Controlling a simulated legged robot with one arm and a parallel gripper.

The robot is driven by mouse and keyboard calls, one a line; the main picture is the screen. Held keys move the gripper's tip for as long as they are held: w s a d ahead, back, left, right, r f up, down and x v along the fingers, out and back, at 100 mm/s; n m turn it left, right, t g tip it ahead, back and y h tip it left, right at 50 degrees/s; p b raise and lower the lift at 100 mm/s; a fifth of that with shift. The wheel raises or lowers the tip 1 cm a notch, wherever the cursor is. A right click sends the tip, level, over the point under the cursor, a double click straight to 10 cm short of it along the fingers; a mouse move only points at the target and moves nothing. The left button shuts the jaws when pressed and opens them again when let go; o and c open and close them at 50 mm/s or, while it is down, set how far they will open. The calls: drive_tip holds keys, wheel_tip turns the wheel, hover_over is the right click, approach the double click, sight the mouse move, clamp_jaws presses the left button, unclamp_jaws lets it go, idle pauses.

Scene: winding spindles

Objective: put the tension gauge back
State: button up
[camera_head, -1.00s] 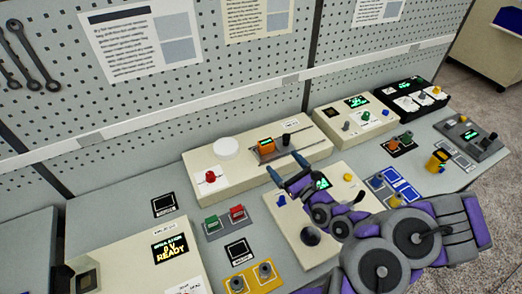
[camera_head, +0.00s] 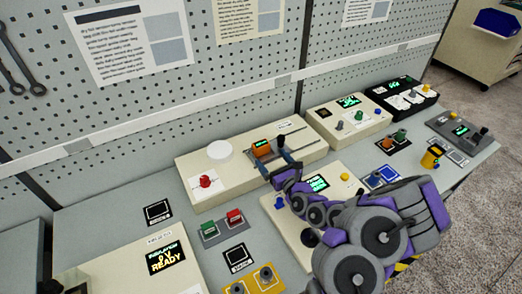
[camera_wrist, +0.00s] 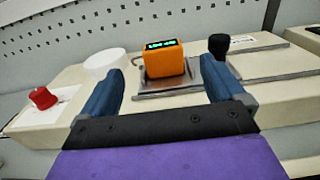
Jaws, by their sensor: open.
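The tension gauge appears to be the small orange box with a green display (camera_wrist: 163,58). It sits upright on a grey metal plate (camera_wrist: 182,86) on top of the cream winding unit (camera_wrist: 52,118). In the head view the orange gauge (camera_head: 260,147) stands just beyond my fingertips. My gripper (camera_head: 270,155) is open, with its two blue fingers apart. In the wrist view the gauge shows between and beyond the fingers of my gripper (camera_wrist: 164,80), with no visible contact. The gauge's lower back is hidden.
A white round disc (camera_wrist: 105,64) and a red knob (camera_wrist: 43,97) are left of the gauge. A black knob (camera_wrist: 218,46) stands close on its right, by metal rails. A cream panel (camera_head: 337,177) lies under my arm. A pegboard wall (camera_head: 150,100) rises behind.

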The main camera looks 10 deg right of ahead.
sight(264, 148)
drive_tip(key=x, duration=0.3)
drive_tip(key=shift+a+b, duration=0.2)
drive_tip(key=shift+b, duration=0.2)
drive_tip(key=shift+w+d+f, duration=0.1)
drive_tip(key=shift+w+d, duration=0.2)
drive_tip(key=shift+w, duration=0.6)
drive_tip(key=x, duration=0.1)
drive_tip(key=b+x, duration=0.1)
drive_tip(key=x, duration=0.1)
drive_tip(key=b+x, duration=0.1)
drive_tip(key=shift+a+f, duration=0.3)
drive_tip(key=shift+a, duration=0.1)
drive_tip(key=shift+w+a+r, duration=0.1)
drive_tip(key=shift+w, duration=0.2)
drive_tip(key=shift+d, duration=0.25)
